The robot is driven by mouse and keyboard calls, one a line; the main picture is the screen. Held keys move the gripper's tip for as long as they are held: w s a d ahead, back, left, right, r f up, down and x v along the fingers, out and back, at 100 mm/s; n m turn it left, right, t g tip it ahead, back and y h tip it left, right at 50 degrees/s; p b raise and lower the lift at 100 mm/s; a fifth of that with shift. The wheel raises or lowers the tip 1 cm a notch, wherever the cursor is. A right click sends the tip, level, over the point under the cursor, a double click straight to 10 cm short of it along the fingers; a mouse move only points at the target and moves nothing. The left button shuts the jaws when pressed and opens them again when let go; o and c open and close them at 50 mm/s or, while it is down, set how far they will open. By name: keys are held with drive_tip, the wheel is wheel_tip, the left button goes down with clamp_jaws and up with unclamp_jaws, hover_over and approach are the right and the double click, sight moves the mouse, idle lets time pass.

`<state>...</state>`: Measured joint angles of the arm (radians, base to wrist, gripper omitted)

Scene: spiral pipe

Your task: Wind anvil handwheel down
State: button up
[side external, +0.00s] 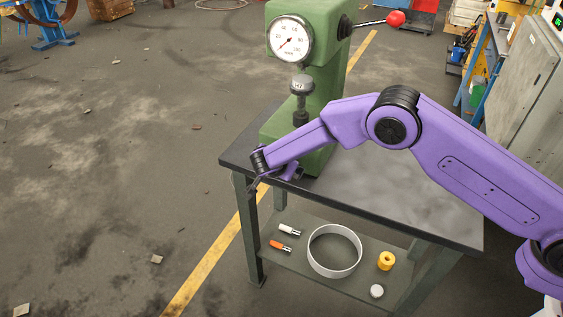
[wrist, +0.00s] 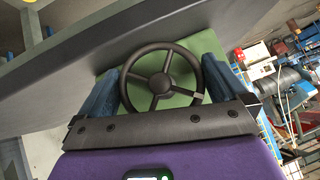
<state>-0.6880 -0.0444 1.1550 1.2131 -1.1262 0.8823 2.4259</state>
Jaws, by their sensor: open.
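In the side view my gripper (side external: 264,182) is low at the front of the green tester (side external: 330,85), by the bench edge, and the wheel is not clearly visible. The dark anvil column (side external: 300,115) stands below the indenter (side external: 301,86).
The tester stands on a dark-topped bench (side external: 400,195). It carries a round dial (side external: 291,39) and a red-knobbed lever (side external: 396,18). The lower shelf holds a metal ring (side external: 334,251), a yellow spool (side external: 386,261) and small parts. Floor left of the bench is mostly open.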

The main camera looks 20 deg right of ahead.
drive_tip(key=c, duration=0.6)
drive_tip(key=shift+w+n+g+h, duration=0.1)
drive_tip(key=shift+n+g+h, duration=0.8)
drive_tip(key=shift+g+h, duration=0.3)
drive_tip(key=shift+r, duration=0.1)
drive_tip(key=o, duration=0.6)
drive_tip(key=v, duration=1.2)
drive_tip(key=shift+a, duration=0.1)
